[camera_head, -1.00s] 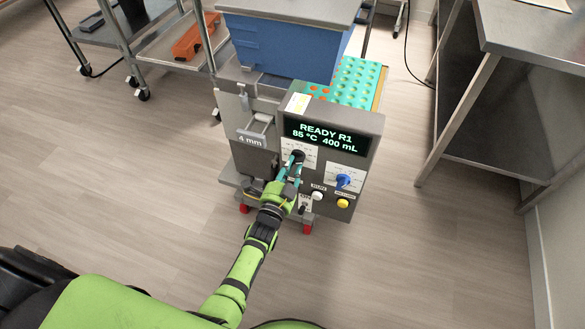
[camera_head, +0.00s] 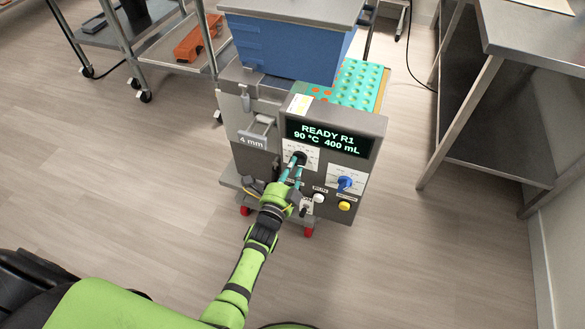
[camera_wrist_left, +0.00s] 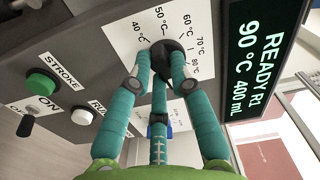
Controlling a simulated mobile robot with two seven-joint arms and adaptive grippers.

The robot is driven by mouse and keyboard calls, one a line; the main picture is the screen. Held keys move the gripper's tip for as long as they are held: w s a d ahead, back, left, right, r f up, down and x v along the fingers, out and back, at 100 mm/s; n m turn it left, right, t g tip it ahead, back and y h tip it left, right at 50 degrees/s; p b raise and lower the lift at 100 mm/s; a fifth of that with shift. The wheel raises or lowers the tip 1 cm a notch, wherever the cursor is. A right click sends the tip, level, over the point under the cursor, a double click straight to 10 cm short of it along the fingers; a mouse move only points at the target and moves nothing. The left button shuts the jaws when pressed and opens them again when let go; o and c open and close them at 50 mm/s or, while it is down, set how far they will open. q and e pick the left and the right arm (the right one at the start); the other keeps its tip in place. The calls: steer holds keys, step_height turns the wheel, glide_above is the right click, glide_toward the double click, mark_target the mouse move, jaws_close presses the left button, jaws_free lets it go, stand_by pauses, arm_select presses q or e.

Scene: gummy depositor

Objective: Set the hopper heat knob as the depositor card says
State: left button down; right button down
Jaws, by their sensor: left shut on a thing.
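The black hopper heat knob (camera_head: 299,158) is on the left of the depositor's front panel. My left gripper (camera_head: 294,171) is shut on it, with teal fingers around its sides. In the left wrist view the knob (camera_wrist_left: 170,58) sits between the fingertips (camera_wrist_left: 165,78), over a white dial plate (camera_wrist_left: 122,40) marked 40 to 80 °C; fingers cover part of the scale. The display (camera_head: 327,137) reads READY R1, 90 °C, 400 mL. My right gripper is out of view.
The blue knob (camera_head: 345,183) is to the right, above white (camera_head: 318,198) and yellow (camera_head: 344,206) buttons. A steel table (camera_head: 500,120) stands right; floor in front is open.

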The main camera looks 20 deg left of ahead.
arm_select(q)
steer(key=c, duration=1.1)
jaws_free()
steer(key=s, duration=1.2)
steer(key=shift+a, duration=0.15)
